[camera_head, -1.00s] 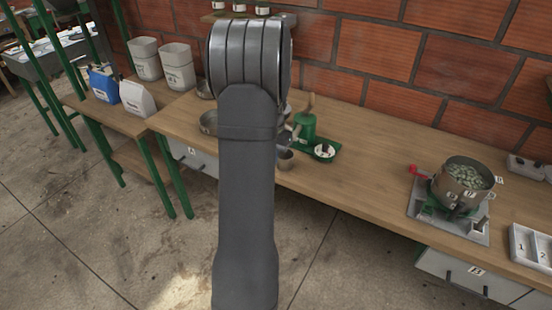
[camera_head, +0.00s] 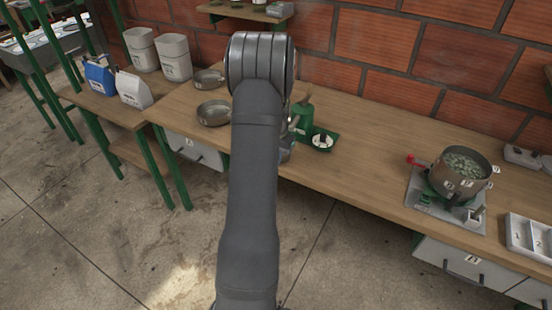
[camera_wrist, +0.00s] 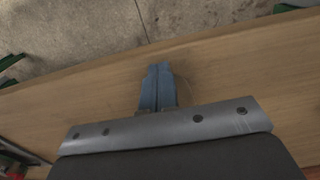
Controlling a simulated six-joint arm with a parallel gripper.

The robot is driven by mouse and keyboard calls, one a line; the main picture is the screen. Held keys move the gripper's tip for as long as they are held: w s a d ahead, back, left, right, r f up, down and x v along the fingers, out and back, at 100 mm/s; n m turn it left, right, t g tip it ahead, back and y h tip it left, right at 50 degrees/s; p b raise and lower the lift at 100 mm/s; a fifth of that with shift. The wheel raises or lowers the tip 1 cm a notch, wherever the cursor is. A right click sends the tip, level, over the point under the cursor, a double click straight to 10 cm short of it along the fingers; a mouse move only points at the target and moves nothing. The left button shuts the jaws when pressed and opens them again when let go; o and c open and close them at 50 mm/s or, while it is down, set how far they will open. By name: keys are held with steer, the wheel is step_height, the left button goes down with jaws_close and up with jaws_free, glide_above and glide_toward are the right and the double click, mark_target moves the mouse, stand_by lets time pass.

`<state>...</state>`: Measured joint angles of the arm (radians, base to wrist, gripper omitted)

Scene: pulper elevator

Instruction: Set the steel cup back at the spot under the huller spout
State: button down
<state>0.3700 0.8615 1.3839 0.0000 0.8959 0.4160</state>
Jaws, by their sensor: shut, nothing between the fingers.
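My gripper (camera_wrist: 158,88) is shut and empty in the wrist view, its blue fingers together above the bare wooden bench near its front edge. In the head view my arm hides most of it. The green huller (camera_head: 304,115) stands on the bench just right of my arm, and its left side with the spout is largely covered. A small grey metal shape, perhaps the steel cup (camera_head: 287,153), shows at my arm's right edge in front of the huller. I cannot tell whether my gripper touches it. No cup is clear in the wrist view.
Two steel pans (camera_head: 213,113) lie to the left. A pot of beans (camera_head: 462,170) stands on a burner at right, beside a white divided tray (camera_head: 530,238). The bench (camera_head: 375,165) between huller and burner is clear.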

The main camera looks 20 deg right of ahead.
steer(key=shift+w+d, duration=1.1)
steer(key=shift+d, duration=0.05)
